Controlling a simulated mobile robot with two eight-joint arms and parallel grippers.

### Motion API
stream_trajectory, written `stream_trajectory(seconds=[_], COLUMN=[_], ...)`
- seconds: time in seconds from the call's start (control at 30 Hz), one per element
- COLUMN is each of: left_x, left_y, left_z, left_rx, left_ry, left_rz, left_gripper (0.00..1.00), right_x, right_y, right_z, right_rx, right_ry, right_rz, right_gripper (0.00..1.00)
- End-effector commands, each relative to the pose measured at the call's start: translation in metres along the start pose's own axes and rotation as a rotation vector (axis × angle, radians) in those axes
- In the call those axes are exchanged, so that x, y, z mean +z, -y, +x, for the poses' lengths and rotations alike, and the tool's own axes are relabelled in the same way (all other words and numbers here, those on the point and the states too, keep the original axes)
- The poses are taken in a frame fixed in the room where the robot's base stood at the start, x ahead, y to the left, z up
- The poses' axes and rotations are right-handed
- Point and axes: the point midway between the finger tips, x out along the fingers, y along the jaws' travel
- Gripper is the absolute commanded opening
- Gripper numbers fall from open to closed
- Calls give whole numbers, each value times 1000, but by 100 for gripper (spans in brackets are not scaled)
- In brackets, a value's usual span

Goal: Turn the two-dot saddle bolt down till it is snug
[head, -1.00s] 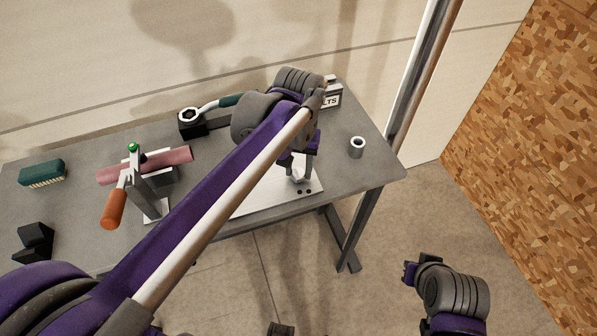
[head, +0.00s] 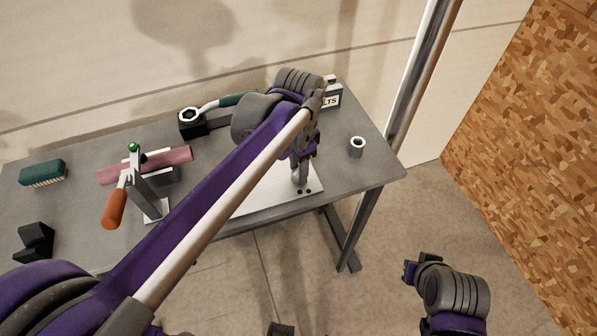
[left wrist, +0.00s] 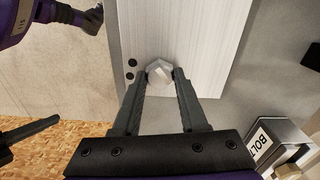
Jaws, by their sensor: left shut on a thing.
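The two-dot saddle bolt (left wrist: 158,70) shows in the left wrist view as a pale metal hex head on a light metal plate (left wrist: 205,30). Two black dots (left wrist: 130,69) mark the plate beside it. My left gripper (left wrist: 159,76) has its fingers on either side of the head and is shut on it. In the head view my left gripper (head: 299,182) points down at the plate's right end, by the two dots, and hides most of the bolt. My right gripper (head: 409,271) is off the table at lower right; its jaws are too unclear to read.
A clamp with an orange handle (head: 113,208) holds a pink tube (head: 145,166) on the left.

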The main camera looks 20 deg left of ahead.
Motion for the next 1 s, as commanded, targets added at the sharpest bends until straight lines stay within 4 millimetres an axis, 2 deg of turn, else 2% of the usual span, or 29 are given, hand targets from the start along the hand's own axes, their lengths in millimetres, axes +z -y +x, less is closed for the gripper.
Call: stream_trajectory(seconds=[0.3,0.4,0.7,0.73,0.83,0.87,1.0], left_x=[0,0,0,0,0,0,0], left_y=[0,0,0,0,0,0,0], left_z=[0,0,1,1,1,1,1], left_rx=[0,0,0,0,0,0,0], left_ry=[0,0,0,0,0,0,0], left_rz=[496,606,662,662,661,661,660], left_gripper=[0,0,0,44,62,65,65], right_x=[-1,-1,-1,-1,-1,-1,-1], right_y=[0,0,0,0,0,0,0], right_z=[-1,-1,-1,-1,-1,-1,-1], right_rx=[0,0,0,0,0,0,0], right_ry=[-1,-1,-1,-1,-1,-1,-1], right_rz=[0,0,0,0,0,0,0], right_gripper=[0,0,0,0,0,0,0])
